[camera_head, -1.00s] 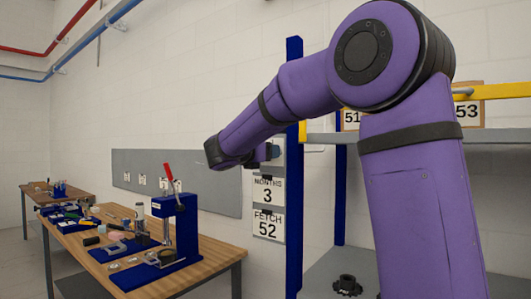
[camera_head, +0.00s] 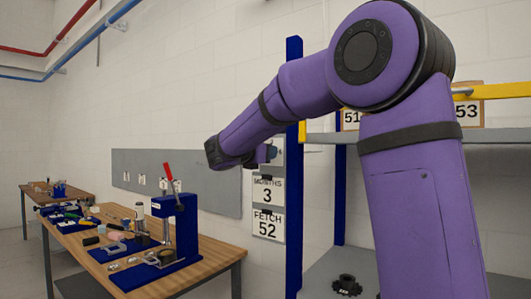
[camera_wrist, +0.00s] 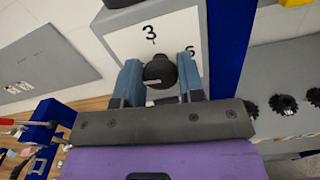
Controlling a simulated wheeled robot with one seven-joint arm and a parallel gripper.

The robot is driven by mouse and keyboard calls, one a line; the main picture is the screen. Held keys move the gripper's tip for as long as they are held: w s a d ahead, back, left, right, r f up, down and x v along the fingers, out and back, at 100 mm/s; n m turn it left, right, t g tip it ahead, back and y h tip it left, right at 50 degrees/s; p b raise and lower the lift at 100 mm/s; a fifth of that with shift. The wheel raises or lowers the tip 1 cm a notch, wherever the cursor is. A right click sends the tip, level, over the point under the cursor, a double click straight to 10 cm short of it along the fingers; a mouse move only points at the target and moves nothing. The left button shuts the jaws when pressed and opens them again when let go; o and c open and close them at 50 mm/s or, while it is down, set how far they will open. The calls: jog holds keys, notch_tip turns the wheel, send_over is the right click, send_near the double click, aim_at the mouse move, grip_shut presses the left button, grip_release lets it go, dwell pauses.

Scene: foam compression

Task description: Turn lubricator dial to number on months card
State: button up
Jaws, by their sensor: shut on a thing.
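The lubricator dial (camera_wrist: 158,70) is a round black knob on a pale face printed with a 3 above it and a 6 to its right. A small light mark shows on the knob's lower part; I cannot tell which number it points to. My gripper (camera_wrist: 160,67) is shut on the dial, with a blue-grey finger on each side.
A card reading FETCH 52 (camera_head: 268,226) hangs under the months card. A blue post (camera_head: 293,170) stands close to the right, with grey shelves (camera_head: 420,138) beyond it. A wooden workbench (camera_head: 215,257) with a blue press (camera_head: 178,225) stands to the left.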

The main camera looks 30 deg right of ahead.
jog(key=shift+s+f+m, duration=0.1)
jog(key=shift+m, duration=3.95)
jog(key=shift+f+m, duration=0.1)
jog(key=shift+m, duration=3.95)
jog(key=o, duration=0.9)
